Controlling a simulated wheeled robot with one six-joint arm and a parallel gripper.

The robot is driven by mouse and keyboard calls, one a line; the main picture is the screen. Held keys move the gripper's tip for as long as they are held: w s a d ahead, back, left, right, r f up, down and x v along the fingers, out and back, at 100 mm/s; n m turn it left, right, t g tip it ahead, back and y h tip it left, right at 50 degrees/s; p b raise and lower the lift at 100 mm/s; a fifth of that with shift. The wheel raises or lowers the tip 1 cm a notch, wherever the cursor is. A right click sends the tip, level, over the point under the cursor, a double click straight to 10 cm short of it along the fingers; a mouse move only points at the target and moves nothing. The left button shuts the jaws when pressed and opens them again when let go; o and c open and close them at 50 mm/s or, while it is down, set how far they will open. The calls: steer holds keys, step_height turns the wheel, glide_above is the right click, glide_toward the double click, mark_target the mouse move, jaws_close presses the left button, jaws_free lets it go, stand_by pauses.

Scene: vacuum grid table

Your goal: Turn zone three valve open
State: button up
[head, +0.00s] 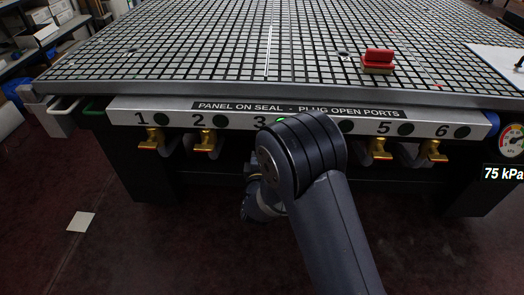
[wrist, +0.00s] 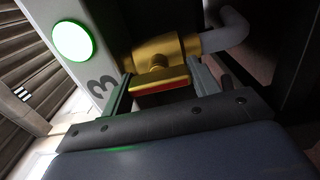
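The zone three valve is brass with a red-edged handle (wrist: 162,84), in the upper middle of the wrist view. My gripper (wrist: 160,88) has one finger at each end of this handle, with no clear gap at either side, and appears shut on it. The number 3 label (wrist: 102,85) and a lit green lamp (wrist: 73,41) are beside the valve. In the head view the lamp (head: 281,121) shows as a green glint above my arm. My arm hides the zone three valve and the gripper there.
Brass valves sit under labels 1 (head: 153,142), 2 (head: 205,143), 5 (head: 380,148) and 6 (head: 435,150), with dark lamps above them. A red-topped block (head: 378,61) stands on the grid table (head: 190,60). The gauge (head: 511,141) has a 75 kPa readout. Grey pipe (wrist: 226,33) joins the valve.

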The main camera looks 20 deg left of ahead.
steer(key=o, duration=0.4)
steer(key=shift+s, duration=0.1)
steer(key=p+v, duration=0.1)
steer(key=v, duration=0.9)
steer(key=shift+s, duration=0.3)
steer(key=b+x, duration=0.1)
steer(key=x, duration=1)
steer(key=shift+d, duration=0.1)
steer(key=shift+s, duration=0.1)
